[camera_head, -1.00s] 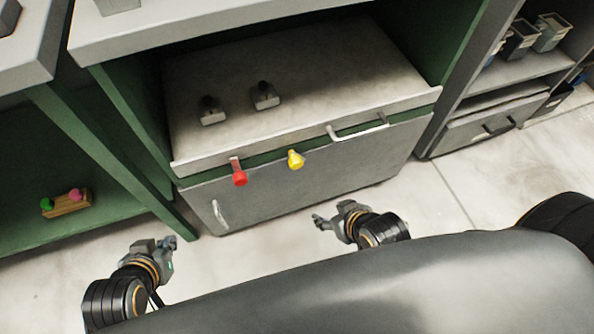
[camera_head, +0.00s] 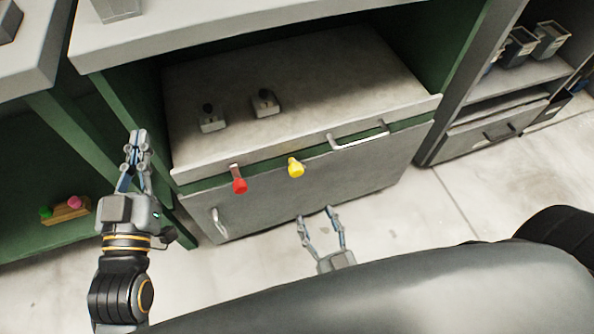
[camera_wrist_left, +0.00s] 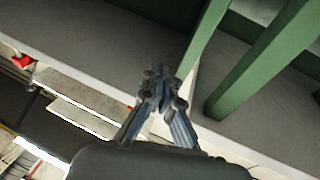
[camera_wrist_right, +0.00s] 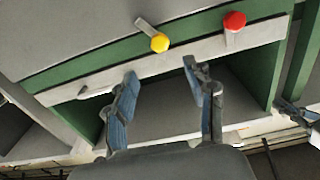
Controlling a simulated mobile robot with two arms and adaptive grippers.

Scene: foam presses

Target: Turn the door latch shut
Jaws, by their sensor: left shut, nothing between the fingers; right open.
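A red knob on a short lever (camera_head: 239,186) and a yellow knob (camera_head: 295,170) sit along the top of the grey door (camera_head: 310,190). The red lever hangs downward over the green strip; I cannot tell which knob is the door latch. Both also show in the right wrist view, red (camera_wrist_right: 234,22) and yellow (camera_wrist_right: 160,42). My left gripper (camera_head: 138,136) is shut and empty, left of the cabinet and apart from both knobs; its fingers show in the left wrist view (camera_wrist_left: 161,90). My right gripper (camera_head: 316,211) is open and empty, in front of the door, below the yellow knob.
The door has a pale handle (camera_head: 217,220) at lower left. A bar handle (camera_head: 358,135) is on the worktop edge. Two small switch blocks (camera_head: 264,100) stand on the worktop. A green post (camera_head: 110,160) stands near my left gripper. Floor at right is clear.

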